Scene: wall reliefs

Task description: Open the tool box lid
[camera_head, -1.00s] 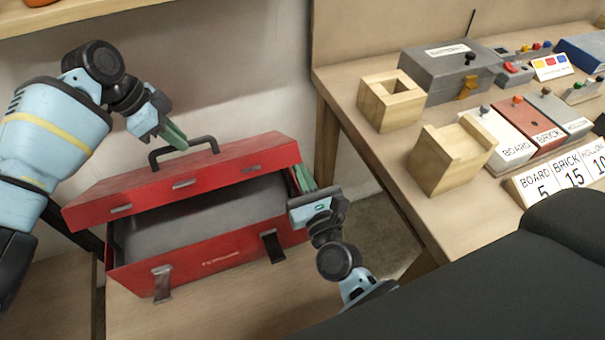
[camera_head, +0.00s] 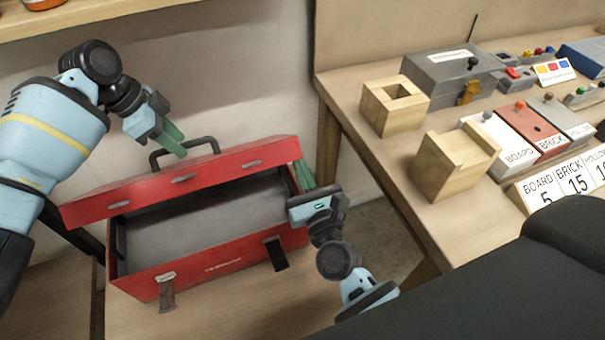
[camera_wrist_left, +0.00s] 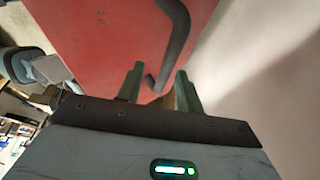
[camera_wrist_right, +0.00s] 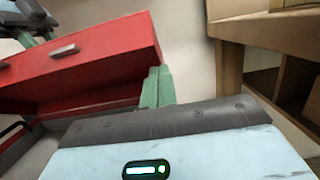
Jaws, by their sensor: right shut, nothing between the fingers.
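The red tool box (camera_head: 215,262) stands on a low wooden surface, its lid (camera_head: 190,186) tilted partly up, with the grey interior (camera_head: 205,222) showing through the front gap. The black lid handle (camera_head: 182,150) is on top. My left gripper (camera_head: 172,142) is above the lid beside the handle; in the left wrist view its fingers (camera_wrist_left: 158,88) are apart, with part of the handle showing between them. My right gripper (camera_head: 304,174) is shut and empty, fingers pointing up at the lid's right front corner; whether they touch it is unclear. It also shows in the right wrist view (camera_wrist_right: 157,88).
Two open latches (camera_head: 276,253) hang on the box front. A wooden table (camera_head: 372,165) at right carries wooden blocks (camera_head: 455,160), a grey box (camera_head: 450,75) and labelled switch boxes (camera_head: 545,135). A wall is close behind the box, and a shelf (camera_head: 90,12) is above.

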